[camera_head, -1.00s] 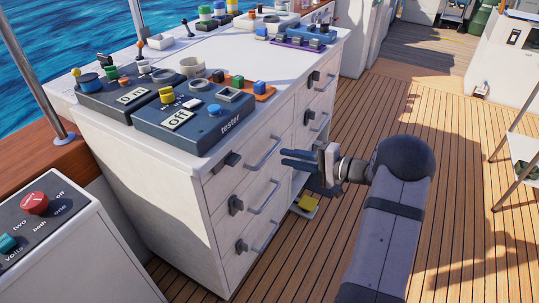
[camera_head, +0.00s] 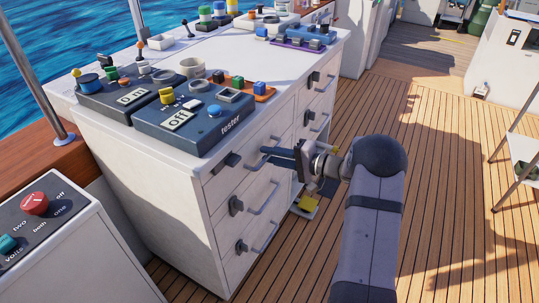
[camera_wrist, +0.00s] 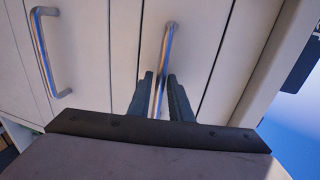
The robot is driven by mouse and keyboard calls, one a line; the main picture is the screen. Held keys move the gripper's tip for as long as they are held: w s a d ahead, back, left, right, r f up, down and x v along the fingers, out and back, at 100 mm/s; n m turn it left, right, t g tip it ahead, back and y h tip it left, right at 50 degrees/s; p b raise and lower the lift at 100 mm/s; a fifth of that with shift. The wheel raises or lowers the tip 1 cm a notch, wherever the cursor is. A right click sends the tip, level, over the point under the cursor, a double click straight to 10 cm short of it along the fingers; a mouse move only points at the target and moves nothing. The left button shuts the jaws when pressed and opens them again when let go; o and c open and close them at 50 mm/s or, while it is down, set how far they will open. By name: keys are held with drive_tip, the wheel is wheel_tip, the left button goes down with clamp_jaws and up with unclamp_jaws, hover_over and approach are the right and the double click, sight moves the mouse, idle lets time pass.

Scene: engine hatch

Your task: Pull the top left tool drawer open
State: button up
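The top left tool drawer (camera_head: 223,180) is the uppermost in the near column of the white cabinet, and its front sits flush. Its metal bar handle (camera_wrist: 163,70) runs between the two dark fingers of my gripper (camera_wrist: 162,82) in the wrist view. The fingers stand apart, with narrow gaps beside the bar, so they do not look clamped on it. In the head view my gripper (camera_head: 268,155) reaches the handle from the right, and its fingers hide part of the bar.
Below are two more drawers with handles (camera_head: 263,197) and dark latches (camera_head: 236,205). A second handle (camera_wrist: 52,50) shows in the wrist view. Dark control boxes (camera_head: 195,118) cover the near cabinet top. The wooden deck (camera_head: 450,200) to the right is mostly clear.

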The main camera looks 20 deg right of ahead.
drive_tip(key=shift+w+a, duration=0.2)
drive_tip(key=shift+a, duration=0.05)
clamp_jaws()
drive_tip(key=shift+s+d+f, duration=0.1)
drive_tip(key=f+b+v, duration=0.2)
drive_tip(key=v, duration=1)
drive_tip(key=f+b+v, duration=0.1)
drive_tip(key=f+v, duration=0.2)
drive_tip(key=v, duration=1)
drive_tip(key=shift+s+d+b, duration=0.35)
drive_tip(key=shift+f, duration=0.1)
